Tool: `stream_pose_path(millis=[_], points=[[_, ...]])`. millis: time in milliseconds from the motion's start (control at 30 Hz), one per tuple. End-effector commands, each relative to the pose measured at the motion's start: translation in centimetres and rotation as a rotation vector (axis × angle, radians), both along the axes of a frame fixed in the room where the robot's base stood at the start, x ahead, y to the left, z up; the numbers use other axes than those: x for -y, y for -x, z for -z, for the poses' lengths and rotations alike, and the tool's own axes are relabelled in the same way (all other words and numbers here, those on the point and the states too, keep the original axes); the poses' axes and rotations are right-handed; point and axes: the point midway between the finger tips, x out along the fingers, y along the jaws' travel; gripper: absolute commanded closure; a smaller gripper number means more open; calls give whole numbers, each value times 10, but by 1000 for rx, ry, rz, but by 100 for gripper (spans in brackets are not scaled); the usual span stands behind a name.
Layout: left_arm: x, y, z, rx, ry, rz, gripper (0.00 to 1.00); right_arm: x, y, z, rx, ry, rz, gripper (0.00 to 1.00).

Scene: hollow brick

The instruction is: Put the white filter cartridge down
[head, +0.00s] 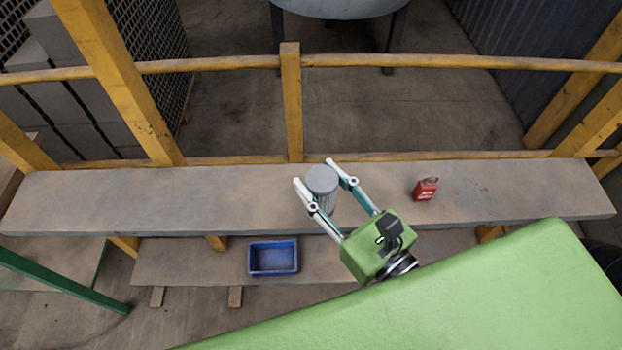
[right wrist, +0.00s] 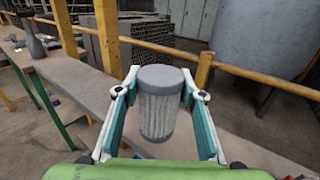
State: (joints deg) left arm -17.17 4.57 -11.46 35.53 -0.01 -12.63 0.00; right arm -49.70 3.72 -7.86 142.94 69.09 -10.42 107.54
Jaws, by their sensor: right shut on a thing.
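The white filter cartridge (head: 323,183) is a pale pleated cylinder with a grey cap. It stands upright between the fingers of my right gripper (head: 326,182), over the upper plank shelf. In the right wrist view the cartridge (right wrist: 158,104) fills the space between the two teal-lined fingers of the right gripper (right wrist: 158,100), which is shut on it. The cartridge's lower end is partly hidden in the head view, and I cannot tell whether it touches the shelf. My left gripper is not in view.
The grey upper shelf (head: 120,195) is clear to the left. A red padlock-like object (head: 425,189) lies on it to the right. A blue bin (head: 273,258) sits on the lower shelf (head: 190,262). Yellow railing (head: 290,105) runs behind.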

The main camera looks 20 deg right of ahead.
Motion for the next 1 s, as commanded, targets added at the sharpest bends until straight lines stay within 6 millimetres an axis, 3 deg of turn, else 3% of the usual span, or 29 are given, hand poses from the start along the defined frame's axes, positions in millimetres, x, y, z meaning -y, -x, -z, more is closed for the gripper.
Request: stream_pose_path(millis=[67,200,500,733,833,1000], points=[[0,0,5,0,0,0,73,2,-13,6,3,-3,7,87],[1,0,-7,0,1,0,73,4,-36,11,2,0,0,87],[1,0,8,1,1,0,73,7,-71,60,-1,0,-1,87],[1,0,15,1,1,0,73,9,-85,77,0,0,-2,87],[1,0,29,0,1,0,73,9,-84,98,-3,3,-3,87],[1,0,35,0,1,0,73,9,-84,107,-1,1,-1,87]])
